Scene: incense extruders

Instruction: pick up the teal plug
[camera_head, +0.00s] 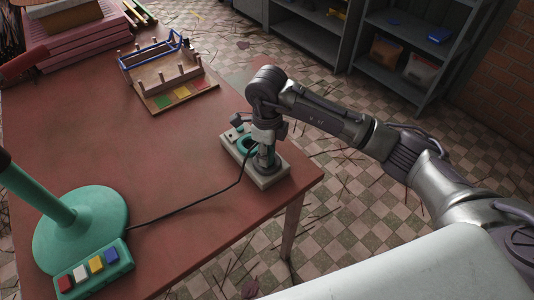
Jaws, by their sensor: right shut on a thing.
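My right gripper (266,158) reaches down over a pale box (270,180) near the table's right edge. It is shut on the teal plug, which the fingers mostly hide; I cannot tell whether the plug is clear of the box. A teal ring (245,144) shows on the box just left of the fingers. A black cable (190,204) runs from the teal round base (82,232) across the table to the box and gripper. My left gripper is not in view.
A teal block with coloured buttons (94,270) lies at the table's front left. A wooden rack with a blue handle (160,68) and a board with coloured squares stand farther back. Pink stacked slabs (80,42) are at the far left. The middle of the red table (150,150) is clear.

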